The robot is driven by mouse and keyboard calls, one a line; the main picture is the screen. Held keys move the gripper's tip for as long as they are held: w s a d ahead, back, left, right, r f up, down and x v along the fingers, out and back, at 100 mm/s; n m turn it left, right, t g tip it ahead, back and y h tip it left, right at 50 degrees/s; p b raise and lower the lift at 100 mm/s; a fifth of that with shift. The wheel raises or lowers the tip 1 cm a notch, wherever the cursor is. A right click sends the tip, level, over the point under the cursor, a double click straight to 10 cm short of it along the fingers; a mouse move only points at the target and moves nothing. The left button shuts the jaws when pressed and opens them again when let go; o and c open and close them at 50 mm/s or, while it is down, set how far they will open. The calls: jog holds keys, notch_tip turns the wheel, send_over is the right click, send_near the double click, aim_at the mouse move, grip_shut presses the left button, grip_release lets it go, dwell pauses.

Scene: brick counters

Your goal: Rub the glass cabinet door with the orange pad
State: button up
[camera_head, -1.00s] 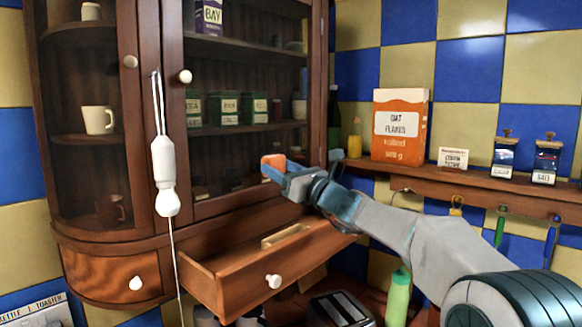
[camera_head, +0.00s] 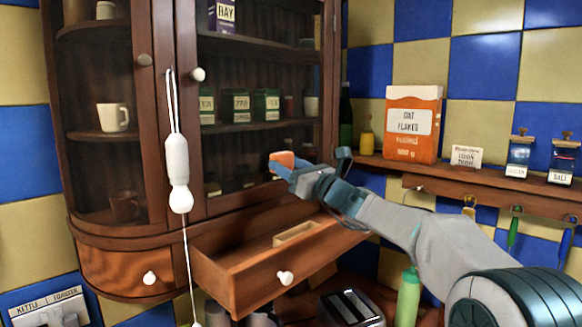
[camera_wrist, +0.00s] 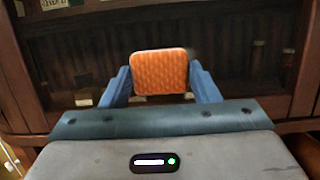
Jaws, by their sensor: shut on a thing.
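My gripper (camera_head: 283,165) is shut on the orange pad (camera_head: 281,159) and holds it up in front of the lower part of the glass cabinet door (camera_head: 255,70). In the wrist view the orange pad (camera_wrist: 160,72) sits between the two blue fingers, its textured face showing, with the dark cabinet interior behind it. Whether the pad touches the glass I cannot tell. The door is shut, with a white knob (camera_head: 198,74).
A white hanging handset-like object (camera_head: 178,172) with a cord hangs from the cabinet front, left of my gripper. An open drawer (camera_head: 270,262) juts out below my gripper. A shelf to the right holds an oat flakes box (camera_head: 412,122) and jars. A toaster (camera_head: 350,308) stands below.

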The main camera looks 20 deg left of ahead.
jog(key=shift+w+a, duration=0.35)
jog(key=shift+a, duration=0.35)
jog(key=shift+p, duration=0.3)
jog(key=shift+w+d+f, duration=0.1)
jog(key=shift+w+d, duration=0.15)
jog(key=shift+w, duration=0.2)
jog(key=shift+w+d+f, duration=0.1)
jog(key=shift+w+d, duration=0.1)
jog(key=shift+w, duration=0.25)
jog(key=shift+s+a+r+b, duration=0.1)
jog(key=shift+s+a+b, duration=0.3)
jog(key=shift+s+b, duration=0.2)
jog(key=shift+s+a+r, duration=0.15)
jog(key=shift+s, duration=0.2)
